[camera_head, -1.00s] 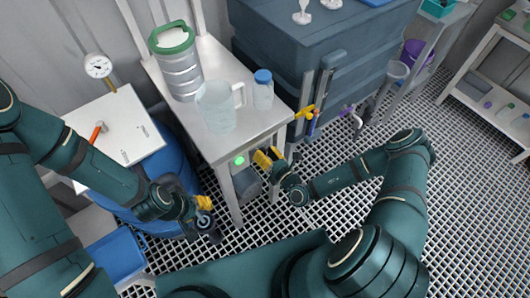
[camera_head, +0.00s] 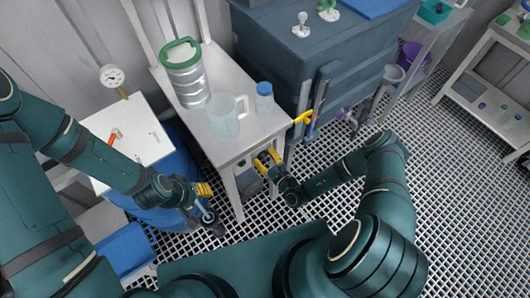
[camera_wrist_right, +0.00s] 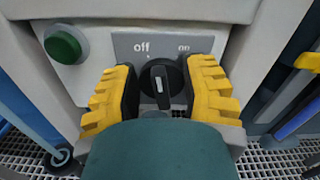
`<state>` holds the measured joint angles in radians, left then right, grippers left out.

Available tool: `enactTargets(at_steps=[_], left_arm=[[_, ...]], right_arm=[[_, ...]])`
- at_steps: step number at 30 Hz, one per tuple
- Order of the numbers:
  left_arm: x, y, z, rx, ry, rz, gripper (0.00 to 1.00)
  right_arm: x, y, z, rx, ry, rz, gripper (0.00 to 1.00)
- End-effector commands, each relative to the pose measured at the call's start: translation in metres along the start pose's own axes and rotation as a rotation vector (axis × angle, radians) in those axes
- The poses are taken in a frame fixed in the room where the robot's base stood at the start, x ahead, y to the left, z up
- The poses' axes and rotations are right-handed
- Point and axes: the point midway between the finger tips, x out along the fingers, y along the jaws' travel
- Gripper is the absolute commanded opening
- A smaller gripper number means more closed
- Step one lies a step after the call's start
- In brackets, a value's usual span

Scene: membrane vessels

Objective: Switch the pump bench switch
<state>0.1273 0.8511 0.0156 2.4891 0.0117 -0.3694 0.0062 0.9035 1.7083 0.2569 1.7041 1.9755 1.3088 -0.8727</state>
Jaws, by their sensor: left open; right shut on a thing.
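The pump bench switch (camera_wrist_right: 161,84) is a black rotary knob on a grey plate marked "off" at left and "on" at right. Its grip stands nearly upright in the right wrist view; I cannot tell which label it points to. My right gripper (camera_head: 267,161) is shut on it, with a yellow-padded finger on each side. A round green lamp (camera_wrist_right: 63,46) beside the plate looks dark. The bench (camera_head: 218,140) is pale, and the knob sits on its front below the top. My left gripper (camera_head: 209,206) is open and empty, left of the bench leg.
A green-lidded metal canister (camera_head: 185,75), a clear jug (camera_head: 225,117) and a blue-capped bottle (camera_head: 264,98) stand on the bench. A large dark tank (camera_head: 310,60) with a yellow-handled valve (camera_head: 304,117) is close on the right. A blue drum (camera_head: 180,165) is at left.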

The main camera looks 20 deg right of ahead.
Motion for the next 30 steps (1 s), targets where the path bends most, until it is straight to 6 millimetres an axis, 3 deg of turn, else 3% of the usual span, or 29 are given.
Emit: enactTargets(at_steps=[13, 30], left_arm=[[-0.025, 0.009, -0.009, -0.006, 0.018, -0.001, 0.45], [-0.029, 0.010, -0.009, -0.005, 0.017, 0.001, 0.45]], right_arm=[[0.002, 0.002, 0.001, -0.282, -0.002, -0.001, 0.10], [0.002, 0.003, 0.000, -0.350, -0.002, -0.001, 0.10]])
